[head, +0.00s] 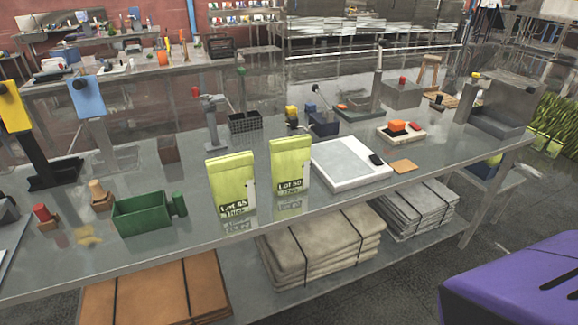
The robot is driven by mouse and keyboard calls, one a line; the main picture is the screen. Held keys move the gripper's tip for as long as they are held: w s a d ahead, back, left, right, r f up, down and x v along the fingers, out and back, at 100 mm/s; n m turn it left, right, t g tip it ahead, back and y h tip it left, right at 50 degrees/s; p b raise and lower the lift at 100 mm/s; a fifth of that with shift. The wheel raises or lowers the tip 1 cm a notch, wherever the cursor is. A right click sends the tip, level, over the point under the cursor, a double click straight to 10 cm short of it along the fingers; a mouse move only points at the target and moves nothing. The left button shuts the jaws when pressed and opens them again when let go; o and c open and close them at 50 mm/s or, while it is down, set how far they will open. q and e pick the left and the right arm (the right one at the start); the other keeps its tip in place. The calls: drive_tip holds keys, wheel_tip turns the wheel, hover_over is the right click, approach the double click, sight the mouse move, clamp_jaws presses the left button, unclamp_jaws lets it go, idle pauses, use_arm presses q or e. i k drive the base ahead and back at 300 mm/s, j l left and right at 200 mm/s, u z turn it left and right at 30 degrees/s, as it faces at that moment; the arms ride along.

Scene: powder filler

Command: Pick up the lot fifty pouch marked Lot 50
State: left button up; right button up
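Two yellow-green pouches stand upright side by side near the front edge of the grey table (330,205). The right pouch (290,160) has a dark label that appears to read Lot 50. The left pouch (231,176) has a similar label that looks like Lot 85 or Lot 65; its first digit is hard to read. A narrow gap separates the pouches. Neither of my grippers is in view, and nothing touches the pouches.
A white flat scale-like box (345,166) sits close to the right of the Lot 50 pouch. A green open bin (142,213) stands to the left of the pouches. Tools and a stand (212,125) are behind. Stacked grey sacks (325,246) lie on the shelf below.

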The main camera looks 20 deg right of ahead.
sight(290, 157)
drive_tip(key=i+l+u, duration=0.25)
drive_tip(key=l, duration=0.4)
drive_tip(key=i+l+u, duration=0.1)
drive_tip(key=l+u, duration=0.2)
drive_tip(key=l, duration=0.35)
drive_tip(key=l+u, duration=0.25)
drive_tip(key=l, duration=0.45)
drive_tip(key=i, duration=0.05)
